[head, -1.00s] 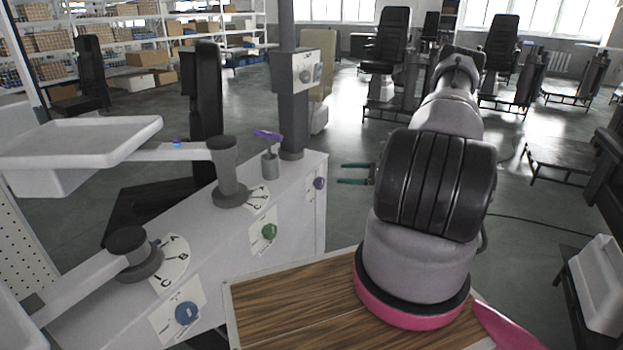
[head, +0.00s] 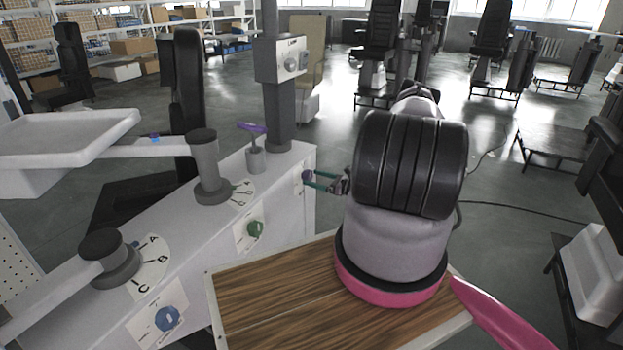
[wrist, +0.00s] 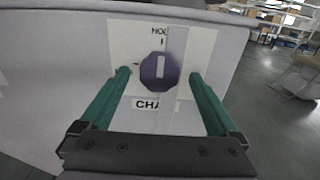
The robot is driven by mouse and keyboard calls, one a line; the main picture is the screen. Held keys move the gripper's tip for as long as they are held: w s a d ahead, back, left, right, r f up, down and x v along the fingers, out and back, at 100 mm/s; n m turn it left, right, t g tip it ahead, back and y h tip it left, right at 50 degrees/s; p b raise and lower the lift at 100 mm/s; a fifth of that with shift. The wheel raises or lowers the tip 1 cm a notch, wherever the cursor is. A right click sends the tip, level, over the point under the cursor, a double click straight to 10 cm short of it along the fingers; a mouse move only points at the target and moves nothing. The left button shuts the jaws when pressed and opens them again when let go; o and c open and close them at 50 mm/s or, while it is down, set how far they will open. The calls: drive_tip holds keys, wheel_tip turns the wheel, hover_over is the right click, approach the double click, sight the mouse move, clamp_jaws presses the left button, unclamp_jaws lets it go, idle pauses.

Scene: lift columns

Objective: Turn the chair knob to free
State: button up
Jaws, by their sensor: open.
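The chair knob (wrist: 160,71) is a dark purple dial with a pale bar standing upright on it, in the middle of the wrist view. Its white label plate reads "HO..." above and "CHA..." below, partly cut off or hidden. My gripper (wrist: 160,74) is open, with one green finger on each side of the knob and gaps between. In the head view my gripper (head: 322,182) is at the right end of the white console (head: 180,255), and the purple knob (head: 307,177) shows just left of the fingertips. The word for free is not readable.
A green knob (head: 255,229) and a blue knob (head: 167,319) sit on the same console face. A purple-topped lever (head: 253,140) and a grey column with a switch box (head: 281,59) stand on top. A wooden board (head: 270,290) lies below my arm.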

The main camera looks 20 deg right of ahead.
drive_tip(key=shift+x, duration=0.9)
drive_tip(key=c, duration=1.3)
drive_tip(key=shift+c, duration=0.2)
